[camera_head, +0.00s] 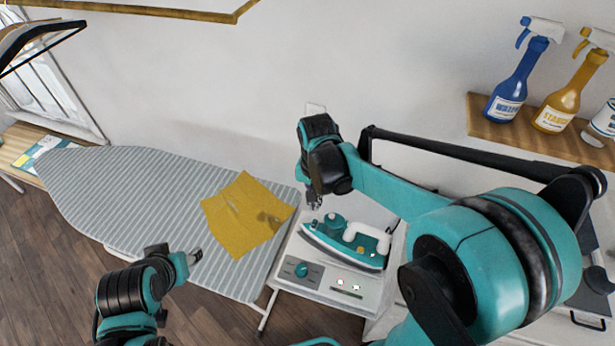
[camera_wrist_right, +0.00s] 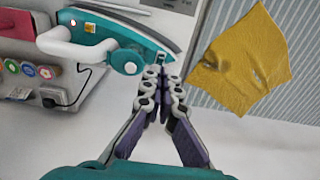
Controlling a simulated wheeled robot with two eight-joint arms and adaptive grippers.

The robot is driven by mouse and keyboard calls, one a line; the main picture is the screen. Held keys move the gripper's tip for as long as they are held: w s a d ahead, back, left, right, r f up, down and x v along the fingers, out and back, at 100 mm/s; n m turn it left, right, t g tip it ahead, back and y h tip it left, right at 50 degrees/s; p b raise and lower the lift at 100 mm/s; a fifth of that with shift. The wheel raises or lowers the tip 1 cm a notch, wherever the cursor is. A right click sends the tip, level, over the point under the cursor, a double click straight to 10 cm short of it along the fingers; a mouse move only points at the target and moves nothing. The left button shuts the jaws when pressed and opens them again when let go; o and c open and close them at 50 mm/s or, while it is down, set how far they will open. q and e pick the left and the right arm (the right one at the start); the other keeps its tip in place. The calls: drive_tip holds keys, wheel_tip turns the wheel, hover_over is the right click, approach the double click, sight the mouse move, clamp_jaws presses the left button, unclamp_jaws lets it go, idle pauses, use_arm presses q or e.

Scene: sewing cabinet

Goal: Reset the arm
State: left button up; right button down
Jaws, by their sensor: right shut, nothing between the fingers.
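My right gripper (camera_head: 314,200) hangs above the back of the iron's stand, near the iron's tip. In the right wrist view its fingers (camera_wrist_right: 163,88) meet at the tips with nothing between them. My left gripper (camera_head: 194,257) is low, over the front edge of the ironing board; its jaws are too small to judge. The teal and white iron (camera_head: 345,243) rests on the white stand and also shows in the right wrist view (camera_wrist_right: 112,45). A yellow cloth (camera_head: 245,214) lies on the striped ironing board (camera_head: 130,190), left of the right gripper.
The stand (camera_head: 325,282) has a knob and buttons at its front. A wooden shelf (camera_head: 490,119) at the upper right holds a blue spray bottle (camera_head: 517,80), a yellow spray bottle (camera_head: 570,92) and a white container. The wall is close behind the board. The board's left part is clear.

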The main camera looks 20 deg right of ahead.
drive_tip(key=s+d+f+n+t+b, duration=0.3)
drive_tip(key=s+f+n+t+b, duration=0.3)
drive_tip(key=s+b, duration=0.4)
drive_tip(key=f+t+b, duration=0.1)
drive_tip(key=b, duration=0.1)
drive_tip(key=shift+s+n+b, duration=0.2)
drive_tip(key=shift+n+b, duration=0.2)
idle(0.5)
